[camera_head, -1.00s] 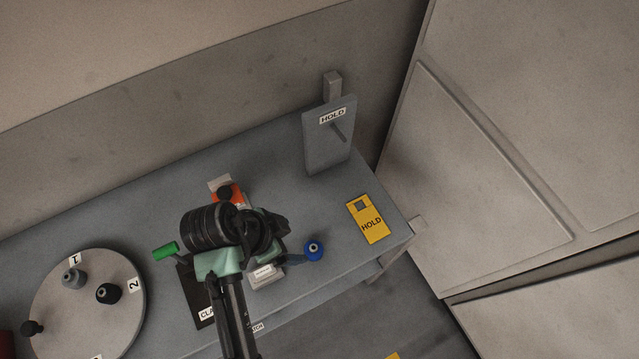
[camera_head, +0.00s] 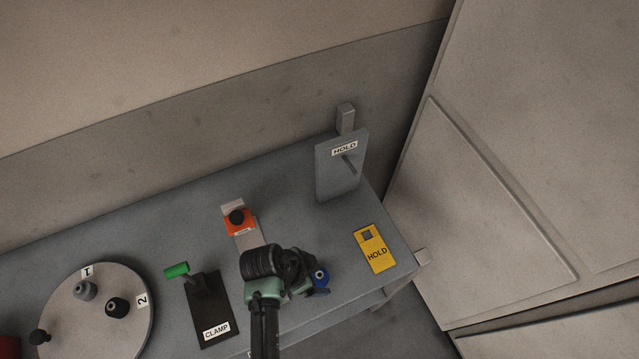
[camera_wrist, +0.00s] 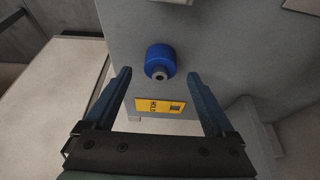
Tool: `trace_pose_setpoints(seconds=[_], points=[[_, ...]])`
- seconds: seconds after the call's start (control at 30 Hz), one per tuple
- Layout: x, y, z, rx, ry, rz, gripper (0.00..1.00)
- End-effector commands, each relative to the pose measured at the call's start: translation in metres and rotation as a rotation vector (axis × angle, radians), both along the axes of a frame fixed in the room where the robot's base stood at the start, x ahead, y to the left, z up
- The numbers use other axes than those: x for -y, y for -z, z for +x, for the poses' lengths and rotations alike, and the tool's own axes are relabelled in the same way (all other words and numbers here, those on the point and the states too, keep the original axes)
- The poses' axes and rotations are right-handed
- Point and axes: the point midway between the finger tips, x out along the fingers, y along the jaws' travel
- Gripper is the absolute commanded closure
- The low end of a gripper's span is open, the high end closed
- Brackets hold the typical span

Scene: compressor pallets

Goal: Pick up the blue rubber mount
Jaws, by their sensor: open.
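The blue rubber mount (camera_head: 321,277) stands on the grey bench, close to my arm's end in the head view. In the wrist view the blue mount (camera_wrist: 160,61) shows as a short blue cylinder with a metal stud hole facing the camera. It sits ahead of my gripper (camera_wrist: 161,80), roughly centred between the two blue fingers and a little beyond their tips. My gripper is open and empty. In the head view my arm hides most of the gripper and part of the mount.
A yellow HOLD tag (camera_head: 375,249) lies right of the mount, and a HOLD board (camera_head: 341,166) stands behind. An orange box with a black button (camera_head: 239,220), a green-handled clamp (camera_head: 200,300) and a round turntable (camera_head: 65,325) with several mounts are to the left.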

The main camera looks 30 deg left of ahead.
Motion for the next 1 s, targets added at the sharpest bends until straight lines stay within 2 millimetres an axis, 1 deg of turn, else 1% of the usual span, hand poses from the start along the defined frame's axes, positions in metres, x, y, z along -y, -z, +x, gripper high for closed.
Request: trace_pose_setpoints(seconds=[0.1, 0.23, 0.53, 0.67, 0.7, 0.77, 0.8, 0.87, 0.9, 0.97, 1.0], points=[[0.004, 0.013, 0.004, 0.000, 0.001, 0.000, 0.11], [0.006, 0.022, 0.007, 0.000, 0.002, 0.000, 0.11], [0.006, 0.024, 0.008, 0.001, 0.001, 0.001, 0.11], [0.006, 0.024, 0.008, 0.001, 0.001, 0.001, 0.34], [0.006, 0.024, 0.008, 0.001, 0.001, 0.001, 0.41], [0.006, 0.024, 0.008, 0.001, 0.001, 0.001, 0.52], [0.006, 0.024, 0.008, 0.001, 0.001, 0.001, 0.59], [0.006, 0.024, 0.008, 0.001, 0.001, 0.001, 0.70], [0.006, 0.024, 0.008, 0.001, 0.001, 0.001, 0.77], [0.006, 0.024, 0.008, 0.001, 0.001, 0.001, 0.88], [0.006, 0.024, 0.008, 0.001, 0.001, 0.001, 0.95]])
